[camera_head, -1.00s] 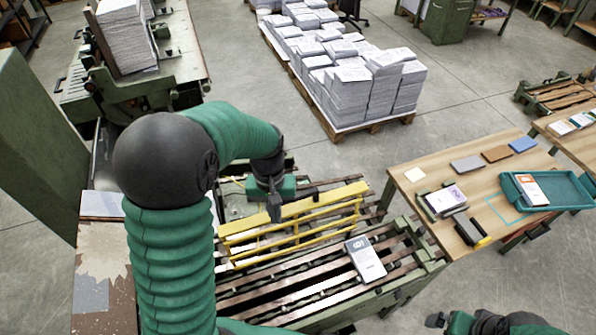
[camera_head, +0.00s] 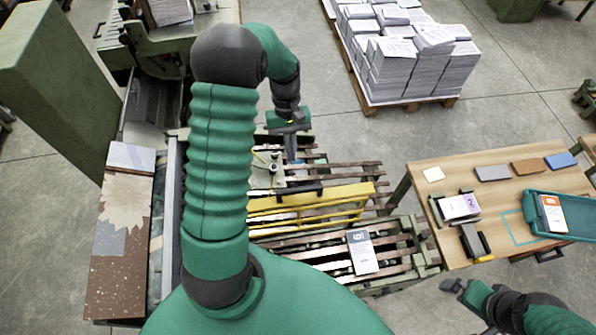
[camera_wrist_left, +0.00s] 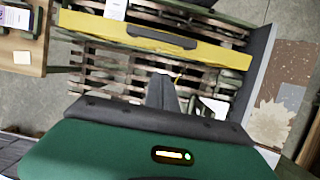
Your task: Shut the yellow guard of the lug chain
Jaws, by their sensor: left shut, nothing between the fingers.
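The yellow guard (camera_head: 316,205) stands along the lug chain (camera_head: 315,262), its solid top strip and open bar frame facing me. A black handle (camera_head: 298,191) sits on the strip. In the left wrist view the guard (camera_wrist_left: 215,52) crosses the upper part, with its black handle (camera_wrist_left: 161,37). My left gripper (camera_head: 292,155) is beyond the guard, on its far side, shut and empty, apart from the strip.
A grey booklet (camera_head: 362,251) lies on the chain's near slats. A wooden table (camera_head: 455,185) with a teal tray (camera_head: 537,226) stands to the right. A pallet of paper stacks (camera_head: 408,60) is at the back. Bare floor lies between pallet and chain.

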